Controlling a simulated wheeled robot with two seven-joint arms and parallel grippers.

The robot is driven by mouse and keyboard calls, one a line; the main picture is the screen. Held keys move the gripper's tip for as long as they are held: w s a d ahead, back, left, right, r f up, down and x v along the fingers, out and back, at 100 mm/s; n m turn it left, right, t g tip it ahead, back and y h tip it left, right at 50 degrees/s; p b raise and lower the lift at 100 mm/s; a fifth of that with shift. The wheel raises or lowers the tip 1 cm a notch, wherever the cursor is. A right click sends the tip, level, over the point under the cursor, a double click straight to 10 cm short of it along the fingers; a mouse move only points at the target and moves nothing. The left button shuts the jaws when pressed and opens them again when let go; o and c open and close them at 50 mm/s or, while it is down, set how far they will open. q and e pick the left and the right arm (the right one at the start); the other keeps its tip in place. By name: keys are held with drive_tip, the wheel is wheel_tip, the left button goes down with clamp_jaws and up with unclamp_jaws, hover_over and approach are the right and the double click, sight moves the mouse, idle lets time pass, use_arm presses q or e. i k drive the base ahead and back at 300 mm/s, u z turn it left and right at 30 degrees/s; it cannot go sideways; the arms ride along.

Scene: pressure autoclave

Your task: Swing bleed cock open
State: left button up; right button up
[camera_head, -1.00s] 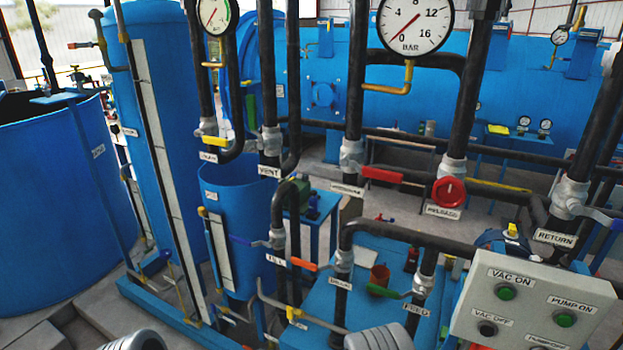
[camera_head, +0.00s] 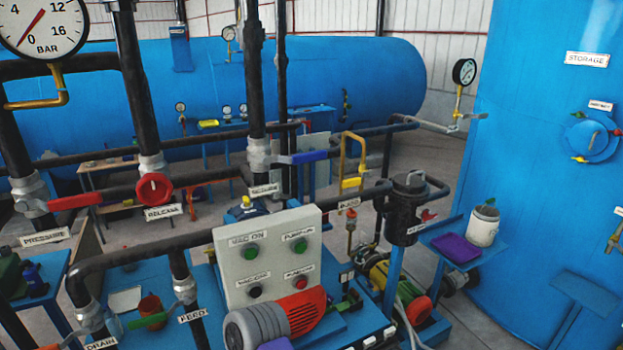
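A small cock with a yellow lever (camera_head: 352,183) sits at the foot of a yellow looped pipe (camera_head: 343,152), right of centre. A small white label (camera_head: 349,203) hangs just below it; its text is too small to read surely, so I cannot confirm that this is the bleed cock. The lever looks roughly level, across the pipe. Neither of my grippers shows in the head view, and nothing is touching the lever.
A control box (camera_head: 268,258) with several buttons and a grey-and-red motor (camera_head: 275,318) stand in front. A black filter pot (camera_head: 405,208) is to the right. A blue-handled valve (camera_head: 309,157) is left of the yellow pipe. The blue storage tank (camera_head: 545,180) fills the right side.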

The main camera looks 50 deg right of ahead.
sight(352, 182)
drive_tip(key=z, duration=1.55)
drive_tip(key=k, duration=1.3)
drive_tip(key=i, duration=0.6)
drive_tip(key=z, duration=0.5)
drive_tip(key=i, duration=0.9)
drive_tip(key=u, duration=0.35)
